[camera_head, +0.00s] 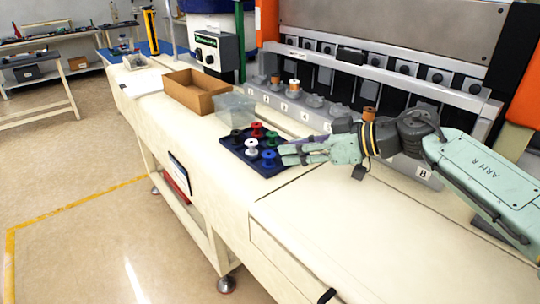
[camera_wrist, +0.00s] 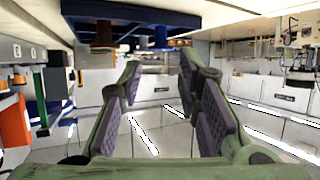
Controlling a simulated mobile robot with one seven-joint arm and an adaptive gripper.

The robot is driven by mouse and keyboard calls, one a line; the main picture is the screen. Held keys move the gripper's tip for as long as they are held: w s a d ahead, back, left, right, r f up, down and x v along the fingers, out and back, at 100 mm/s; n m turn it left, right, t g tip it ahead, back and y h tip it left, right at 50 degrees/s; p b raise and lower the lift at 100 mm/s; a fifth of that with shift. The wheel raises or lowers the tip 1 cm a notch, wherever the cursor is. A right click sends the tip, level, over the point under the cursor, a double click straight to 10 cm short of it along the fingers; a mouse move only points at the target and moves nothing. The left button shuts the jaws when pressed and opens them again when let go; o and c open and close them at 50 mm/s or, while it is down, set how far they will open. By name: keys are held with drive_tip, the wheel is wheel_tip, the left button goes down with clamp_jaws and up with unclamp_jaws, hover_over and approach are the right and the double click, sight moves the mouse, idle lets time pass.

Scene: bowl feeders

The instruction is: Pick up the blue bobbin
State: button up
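The blue bobbin (camera_head: 268,159) stands upright on the dark blue tray (camera_head: 272,171), near the tray's right front corner in the head view. My gripper (camera_head: 284,155) reaches in from the right, low over the tray, with its fingertips just to the right of the blue bobbin. In the wrist view, which looks upside down, my gripper (camera_wrist: 160,70) is open, its two padded fingers apart and nothing between them. A blue bobbin (camera_wrist: 160,38) hangs beyond the fingertips there, roughly between them. Whether a finger touches it cannot be told.
A white bobbin (camera_head: 252,147), a red bobbin (camera_head: 257,130), a green bobbin (camera_head: 271,138) and a black bobbin (camera_head: 237,136) share the tray. A clear box (camera_head: 235,107) and a brown box (camera_head: 196,92) stand behind. The front worktop (camera_head: 340,225) is clear.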

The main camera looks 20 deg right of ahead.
sight(272, 154)
drive_tip(key=shift+f+p+x, duration=0.1)
drive_tip(key=shift+p+x, duration=0.5)
drive_tip(key=shift+x, duration=0.9)
drive_tip(key=shift+f+p+x, duration=0.15)
drive_tip(key=shift+p+x, duration=0.45)
drive_tip(key=shift+x, duration=0.95)
drive_tip(key=shift+s+d, duration=0.1)
drive_tip(key=shift+s, duration=0.05)
drive_tip(key=shift+c, duration=0.3)
drive_tip(key=c, duration=0.5)
